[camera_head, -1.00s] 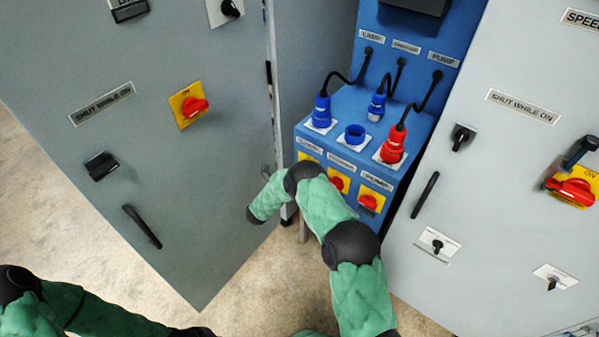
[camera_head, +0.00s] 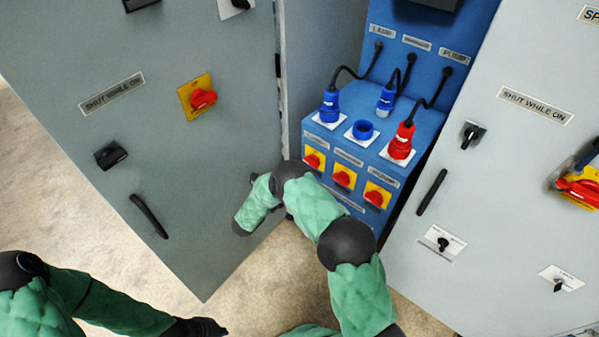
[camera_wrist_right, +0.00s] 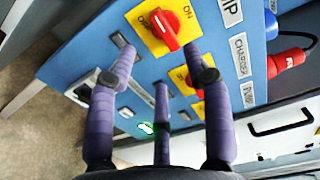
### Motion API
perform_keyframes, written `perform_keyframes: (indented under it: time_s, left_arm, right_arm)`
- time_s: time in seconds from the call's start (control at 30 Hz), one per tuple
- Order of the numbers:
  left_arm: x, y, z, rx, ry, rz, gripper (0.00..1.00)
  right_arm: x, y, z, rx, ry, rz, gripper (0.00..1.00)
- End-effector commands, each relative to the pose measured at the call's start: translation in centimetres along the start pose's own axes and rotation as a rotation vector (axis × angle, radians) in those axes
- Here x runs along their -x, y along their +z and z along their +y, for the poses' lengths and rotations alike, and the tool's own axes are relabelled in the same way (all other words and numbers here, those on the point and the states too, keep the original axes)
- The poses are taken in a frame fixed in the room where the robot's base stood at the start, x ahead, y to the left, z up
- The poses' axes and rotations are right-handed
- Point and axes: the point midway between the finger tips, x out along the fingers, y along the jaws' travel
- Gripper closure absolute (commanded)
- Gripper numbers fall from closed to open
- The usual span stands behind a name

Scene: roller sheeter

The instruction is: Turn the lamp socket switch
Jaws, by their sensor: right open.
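The lamp socket switch (camera_head: 313,160) is the leftmost of three red knobs on yellow plates on the blue socket box (camera_head: 425,122). In the right wrist view, the lamp switch (camera_wrist_right: 165,29) shows large at the top, its knob tilted. My right gripper (camera_wrist_right: 160,66) is open there, its purple fingers spread and empty, a little below the knob in the picture. I see no contact. In the head view, this gripper is hidden by my arm. My left gripper (camera_head: 203,328) is a dark shape at the bottom edge, too unclear to judge.
The charger switch (camera_head: 343,178) and pump switch (camera_head: 376,197) sit close beside the lamp switch. Blue and red plugs with black cables stand above. Grey cabinets (camera_head: 150,190) flank the box on both sides. Bare floor (camera_head: 255,262) shows in front.

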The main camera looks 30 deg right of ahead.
Motion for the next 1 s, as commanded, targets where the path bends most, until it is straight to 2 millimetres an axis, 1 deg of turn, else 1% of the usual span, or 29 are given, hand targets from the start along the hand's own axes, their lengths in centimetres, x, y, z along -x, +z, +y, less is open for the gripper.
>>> perform_keyframes:
  time_s: [0.03,0.1,0.2,0.3,1.0]
  left_arm:
    - [0.0,0.0,0.0,0.000,0.000,0.000,1.00]
    - [0.0,0.0,0.0,0.000,0.000,0.000,1.00]
    - [0.0,0.0,0.0,0.000,0.000,0.000,1.00]
    - [0.0,0.0,0.0,0.000,0.000,0.000,1.00]
    - [0.0,0.0,0.0,0.000,0.000,0.000,1.00]
  right_arm:
    - [0.9,0.1,0.0,0.000,0.000,-0.004,0.50]
    - [1.8,0.1,0.0,-0.001,0.000,-0.003,0.50]
    - [2.7,0.0,0.0,0.000,0.000,-0.001,0.50]
    - [3.2,0.0,0.0,0.000,0.000,-0.001,0.50]
    - [3.3,0.0,0.0,0.000,0.000,0.000,0.50]
